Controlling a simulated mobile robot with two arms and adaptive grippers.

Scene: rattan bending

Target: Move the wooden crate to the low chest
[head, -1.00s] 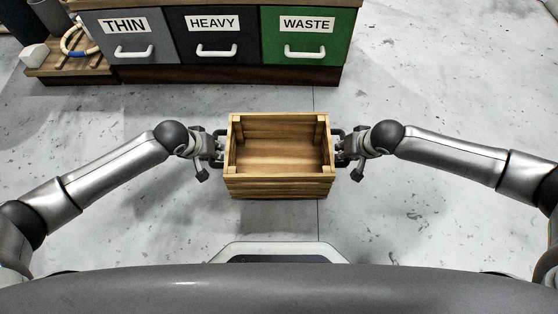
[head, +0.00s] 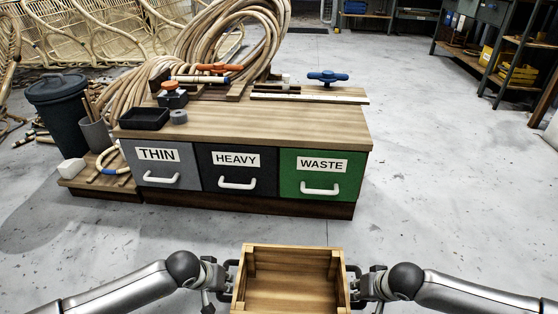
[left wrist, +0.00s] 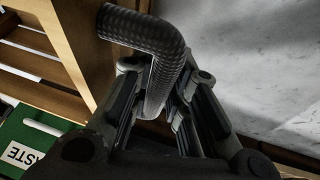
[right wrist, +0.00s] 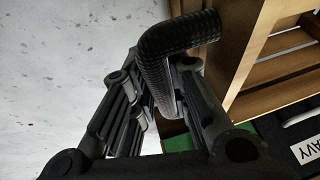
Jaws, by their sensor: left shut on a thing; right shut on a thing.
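The wooden crate (head: 290,257) is an open, empty-looking slatted box at the bottom centre of the head view, its lower part cut off by the frame. My left gripper (head: 226,278) is shut on its left dark handle, which shows as a ribbed bar in the left wrist view (left wrist: 150,35). My right gripper (head: 358,281) is shut on its right handle, also a ribbed bar in the right wrist view (right wrist: 180,38). The low chest (head: 245,137) stands ahead with a wooden top and drawers marked THIN, HEAVY and WASTE. Floor shows between crate and chest.
The top's front right is clear. A dark bin (head: 65,110) and a low slatted platform (head: 100,180) stand left. Open floor lies right.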

